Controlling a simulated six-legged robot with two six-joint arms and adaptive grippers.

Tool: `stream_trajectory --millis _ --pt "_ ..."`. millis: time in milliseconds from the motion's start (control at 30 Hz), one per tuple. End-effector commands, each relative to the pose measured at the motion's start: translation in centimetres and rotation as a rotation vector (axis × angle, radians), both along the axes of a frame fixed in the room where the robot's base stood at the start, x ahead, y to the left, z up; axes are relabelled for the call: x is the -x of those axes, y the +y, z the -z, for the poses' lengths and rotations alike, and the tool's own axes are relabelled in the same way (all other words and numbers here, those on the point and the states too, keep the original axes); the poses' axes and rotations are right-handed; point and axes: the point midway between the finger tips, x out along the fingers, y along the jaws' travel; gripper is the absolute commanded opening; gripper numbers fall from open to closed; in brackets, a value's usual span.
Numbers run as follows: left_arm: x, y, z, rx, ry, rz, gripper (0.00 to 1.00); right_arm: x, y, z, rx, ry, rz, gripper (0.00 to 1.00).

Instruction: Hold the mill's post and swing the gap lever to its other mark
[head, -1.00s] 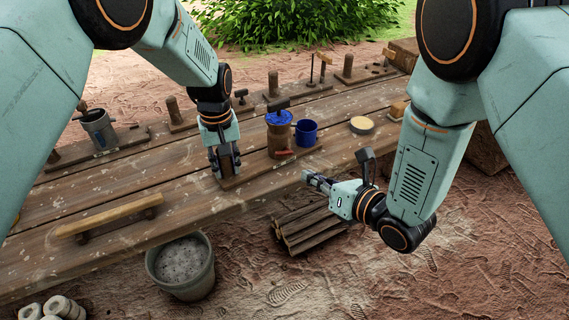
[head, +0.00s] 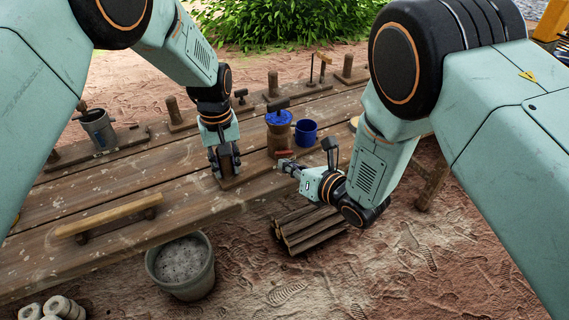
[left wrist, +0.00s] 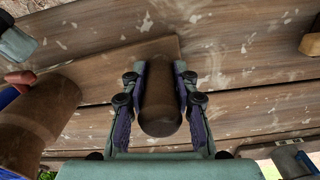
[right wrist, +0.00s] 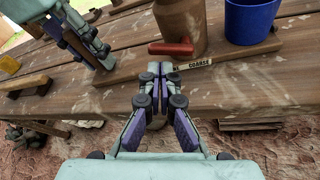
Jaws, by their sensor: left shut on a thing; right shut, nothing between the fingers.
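The mill (head: 279,136) is a brown cylinder with a blue top, standing on a wooden board on the bench. My left gripper (head: 226,170) is shut on the upright brown post at the board's left end; the post (left wrist: 160,100) shows between its fingers in the left wrist view. The red gap lever (right wrist: 172,48) sticks out low on the mill's side, pointing left in the right wrist view. A pale strip reading "COARSE" (right wrist: 192,64) lies just below it. My right gripper (head: 283,165) is shut and empty, its tips (right wrist: 150,78) just short of the lever. The other mark is not readable.
A blue mug (head: 306,132) stands just right of the mill. A wooden bar (head: 108,216) lies on the bench at front left. A grey bucket (head: 181,268) and stacked firewood (head: 308,230) are on the ground by the bench's front edge.

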Motion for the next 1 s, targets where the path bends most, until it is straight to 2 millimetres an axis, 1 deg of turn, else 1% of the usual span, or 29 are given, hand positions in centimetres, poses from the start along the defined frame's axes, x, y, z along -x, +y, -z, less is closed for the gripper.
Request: stream_trajectory --millis 100,267,667,1000 --pt "0.17 0.0 0.19 0.0 0.005 0.0 0.0 -0.73 0.7 0.33 0.0 0.0 -0.001 0.0" --pt "0.17 0.0 0.19 0.0 0.005 0.0 0.0 -1.1 1.06 0.51 0.0 0.0 0.0 0.0" --pt "0.17 0.0 0.19 0.0 0.005 0.0 0.0 -1.13 1.05 0.49 -0.007 0.005 0.0 0.0" --pt "0.17 0.0 0.19 0.0 0.005 0.0 0.0 -1.17 1.07 0.28 -0.1 0.068 0.001 0.0"
